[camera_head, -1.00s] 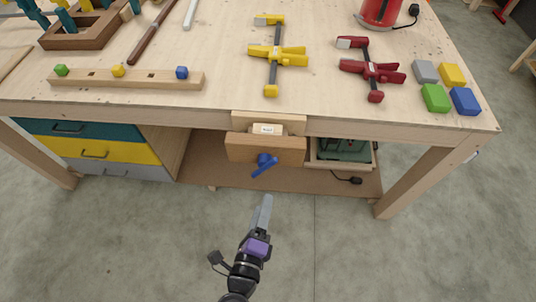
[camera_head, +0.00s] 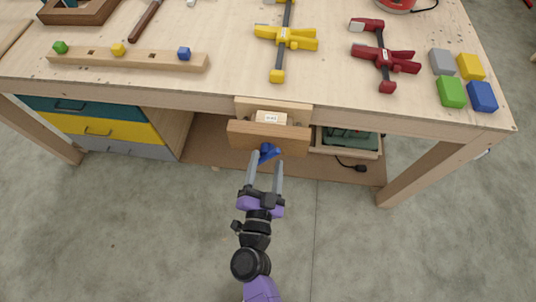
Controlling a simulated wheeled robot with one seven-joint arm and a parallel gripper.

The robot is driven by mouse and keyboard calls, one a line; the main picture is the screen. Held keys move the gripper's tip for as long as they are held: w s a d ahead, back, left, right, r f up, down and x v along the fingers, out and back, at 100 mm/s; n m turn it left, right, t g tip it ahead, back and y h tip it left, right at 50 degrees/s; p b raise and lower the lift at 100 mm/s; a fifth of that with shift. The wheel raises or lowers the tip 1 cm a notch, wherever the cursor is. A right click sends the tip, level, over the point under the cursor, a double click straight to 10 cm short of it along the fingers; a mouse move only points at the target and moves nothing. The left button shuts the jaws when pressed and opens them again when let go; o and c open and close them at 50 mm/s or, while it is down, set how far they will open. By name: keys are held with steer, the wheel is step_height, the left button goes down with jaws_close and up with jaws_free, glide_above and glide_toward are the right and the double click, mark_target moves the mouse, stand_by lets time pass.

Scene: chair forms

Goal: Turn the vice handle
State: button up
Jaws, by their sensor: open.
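The wooden vice (camera_head: 268,136) is on the front edge of the workbench, with a small light block (camera_head: 271,117) between its jaw and the bench edge. The blue vice handle (camera_head: 266,153) sticks out from the front of the vice jaw, slanting up to the right. My gripper (camera_head: 266,162) points at the vice from the front. Its two grey fingers are spread apart, with the tips at either side of the blue handle as seen from above. I cannot tell whether they touch it.
The bench top (camera_head: 225,25) holds a yellow clamp (camera_head: 285,38), a red clamp (camera_head: 385,60), several coloured blocks (camera_head: 451,92) and a peg rail (camera_head: 130,60). Drawers (camera_head: 95,130) are below left, and an open tray (camera_head: 345,145) is below right. The floor in front is clear.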

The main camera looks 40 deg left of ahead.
steer(key=shift+x, duration=1.3)
jaws_close()
steer(key=shift+m, duration=0.3)
steer(key=m, duration=0.4)
steer(key=shift+w+d+f+b, duration=0.1)
steer(key=shift+d+f+b, duration=0.05)
steer(key=shift+f+b, duration=0.15)
steer(key=shift+m+b, duration=0.45)
steer(key=shift+m, duration=1.35)
steer(key=shift+f, duration=0.1)
